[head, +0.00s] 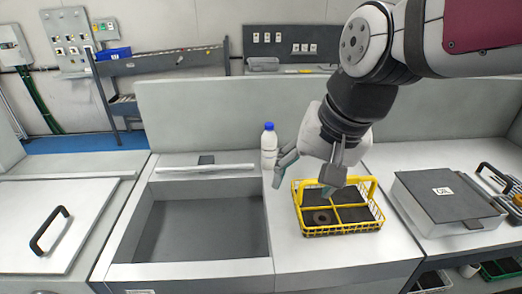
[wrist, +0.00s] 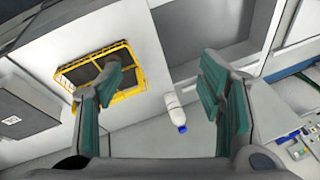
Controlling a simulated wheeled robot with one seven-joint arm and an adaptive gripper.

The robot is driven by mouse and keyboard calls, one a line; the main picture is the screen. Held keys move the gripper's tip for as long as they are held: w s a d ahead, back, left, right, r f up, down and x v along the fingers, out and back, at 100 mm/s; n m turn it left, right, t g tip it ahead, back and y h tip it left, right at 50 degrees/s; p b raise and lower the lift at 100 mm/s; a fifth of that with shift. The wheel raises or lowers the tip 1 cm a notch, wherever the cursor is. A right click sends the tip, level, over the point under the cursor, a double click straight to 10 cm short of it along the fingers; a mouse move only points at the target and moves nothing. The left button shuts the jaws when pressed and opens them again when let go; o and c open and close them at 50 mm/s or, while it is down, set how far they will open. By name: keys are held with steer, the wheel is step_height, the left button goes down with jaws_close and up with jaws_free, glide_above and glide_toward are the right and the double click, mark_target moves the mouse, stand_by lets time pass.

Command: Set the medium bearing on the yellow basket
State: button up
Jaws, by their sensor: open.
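The yellow basket (head: 345,228) is a wire basket with dark compartments, standing on the white counter right of the sunken bin. A dark ring-shaped bearing (head: 320,217) lies flat in its front left compartment; no second bearing is visible to compare sizes. My gripper (head: 308,170) is open and empty, with its fingers spread above the counter at the basket's back left. One finger overlaps the basket's back part in the head view. In the wrist view, the open fingers (wrist: 160,80) show with the basket (wrist: 130,97) behind the left one, which partly hides its inside.
A white bottle with a blue cap (head: 269,147) stands on the counter behind the basket, close to my gripper. The sunken grey bin (head: 200,230) on the left looks empty. A grey lidded box (head: 448,203) stands at right. Counter in front of the basket is clear.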

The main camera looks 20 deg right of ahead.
steer(key=shift+s+a+r+n+t+h, duration=0.2)
steer(key=shift+s+n, duration=0.5)
steer(key=shift+n, duration=0.45)
steer(key=shift+s+a+r+n+t+h, duration=0.15)
steer(key=shift+s+a+n, duration=0.1)
steer(key=shift+s+n, duration=0.65)
steer(key=shift+s+a+r+n+t+h, duration=0.15)
steer(key=shift+s+n, duration=0.35)
steer(key=shift+n, duration=0.85)
steer(key=shift+c, duration=0.2)
